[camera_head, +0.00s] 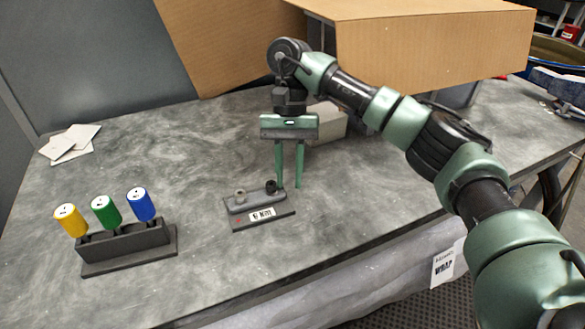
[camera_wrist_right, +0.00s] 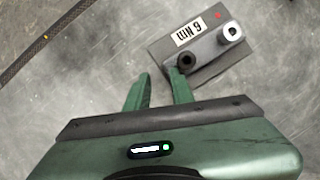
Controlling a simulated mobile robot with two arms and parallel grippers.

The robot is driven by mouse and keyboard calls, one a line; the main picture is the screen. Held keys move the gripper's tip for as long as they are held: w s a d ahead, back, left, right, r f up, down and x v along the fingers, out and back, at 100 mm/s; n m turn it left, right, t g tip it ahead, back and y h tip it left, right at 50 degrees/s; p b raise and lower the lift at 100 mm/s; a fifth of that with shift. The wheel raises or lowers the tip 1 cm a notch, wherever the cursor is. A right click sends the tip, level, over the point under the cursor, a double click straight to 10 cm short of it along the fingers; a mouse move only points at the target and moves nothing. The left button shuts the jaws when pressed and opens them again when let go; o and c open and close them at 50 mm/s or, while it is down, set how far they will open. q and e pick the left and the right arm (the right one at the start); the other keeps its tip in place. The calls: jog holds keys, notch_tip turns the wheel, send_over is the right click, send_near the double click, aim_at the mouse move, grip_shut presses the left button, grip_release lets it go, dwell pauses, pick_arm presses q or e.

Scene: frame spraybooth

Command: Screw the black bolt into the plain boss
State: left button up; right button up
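A dark fixture plate (camera_head: 262,219) lies on the table with a grey raised bar, a "6 Nm" label and a red mark. A light grey boss (camera_head: 240,196) stands at the bar's left end; it shows a dark centre in the right wrist view (camera_wrist_right: 231,31). A black round piece (camera_head: 271,187) stands at the bar's right end, also in the right wrist view (camera_wrist_right: 186,60); I cannot tell whether it is the black bolt or a boss. My right gripper (camera_head: 289,186) points down just right of the black piece, fingers apart and empty. My left gripper is out of view.
A dark holder (camera_head: 128,243) with yellow, green and blue cylinders stands at left. Pale squares (camera_head: 70,143) lie at the back left. A pale block (camera_head: 327,122) stands behind my right gripper, with large cardboard (camera_head: 430,50) behind. The table between holder and fixture is clear.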

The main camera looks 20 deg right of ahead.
jog(key=shift+w+a+r+n+h+p, duration=0.1)
jog(key=shift+w+r+n+h+p, duration=0.25)
jog(key=shift+n, duration=0.45)
jog(key=shift+f, duration=0.15)
jog(key=o, duration=0.5)
jog(key=shift+o, duration=0.2)
